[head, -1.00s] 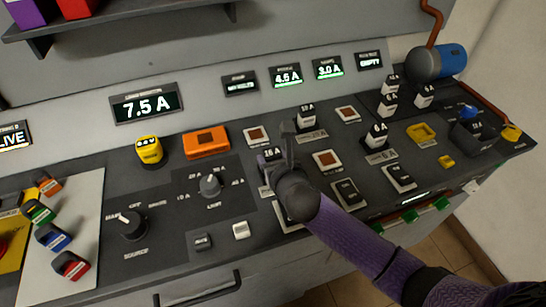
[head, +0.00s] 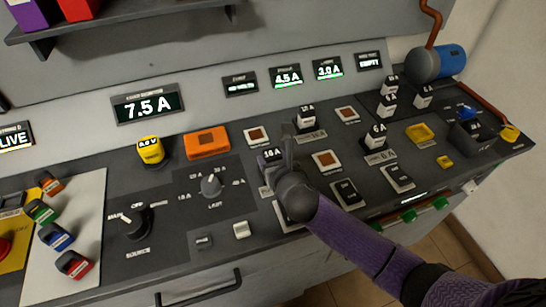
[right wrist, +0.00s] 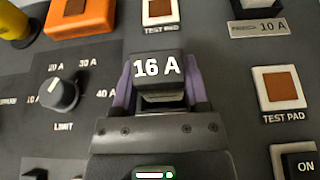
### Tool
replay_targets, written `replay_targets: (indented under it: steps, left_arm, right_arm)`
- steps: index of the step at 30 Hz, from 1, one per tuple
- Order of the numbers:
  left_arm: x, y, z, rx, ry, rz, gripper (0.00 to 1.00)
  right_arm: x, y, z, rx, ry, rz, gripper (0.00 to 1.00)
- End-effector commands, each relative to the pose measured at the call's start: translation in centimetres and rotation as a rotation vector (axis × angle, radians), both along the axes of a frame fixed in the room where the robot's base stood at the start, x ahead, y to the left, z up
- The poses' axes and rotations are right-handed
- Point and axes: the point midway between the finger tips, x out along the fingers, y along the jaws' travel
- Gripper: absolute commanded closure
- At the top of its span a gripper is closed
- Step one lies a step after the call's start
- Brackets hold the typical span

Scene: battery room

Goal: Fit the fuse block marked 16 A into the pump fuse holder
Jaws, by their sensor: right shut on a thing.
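The dark fuse block marked 16 A (head: 270,155) is at the middle of the sloping console in the head view. It also shows large in the right wrist view (right wrist: 158,69), with its label readable. My right gripper (right wrist: 158,92) is shut on it, a purple finger on each side. In the head view the right gripper (head: 287,163) covers the panel just below and behind the block. Whether the block is seated or held above the panel, I cannot tell. The pump fuse holder cannot be picked out; no pump label is legible. My left gripper is not in view.
Test pads (head: 327,160) and other fuse blocks (head: 377,133) stand close to the right. A display reads EMPTY (head: 369,61).

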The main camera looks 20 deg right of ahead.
Motion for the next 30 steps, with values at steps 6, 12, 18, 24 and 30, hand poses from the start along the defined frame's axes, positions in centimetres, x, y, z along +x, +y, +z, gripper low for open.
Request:
replay_targets:
  steps: [6,12,18,24,30]
  left_arm:
    - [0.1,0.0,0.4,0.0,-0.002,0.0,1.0]
    - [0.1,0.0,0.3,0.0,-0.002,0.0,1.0]
    - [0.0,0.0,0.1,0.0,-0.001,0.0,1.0]
    - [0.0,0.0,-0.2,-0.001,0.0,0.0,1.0]
    - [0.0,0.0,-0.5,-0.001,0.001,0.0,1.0]
  right_arm:
    - [0.0,0.0,0.1,-0.001,-0.001,0.0,1.0]
    - [0.0,0.0,0.0,-0.001,0.0,0.0,1.0]
    - [0.0,0.0,-0.4,-0.001,0.0,0.0,1.0]
    - [0.0,0.0,-0.8,-0.001,0.0,0.0,1.0]
    - [0.0,0.0,-1.2,0.0,-0.001,0.0,1.0]
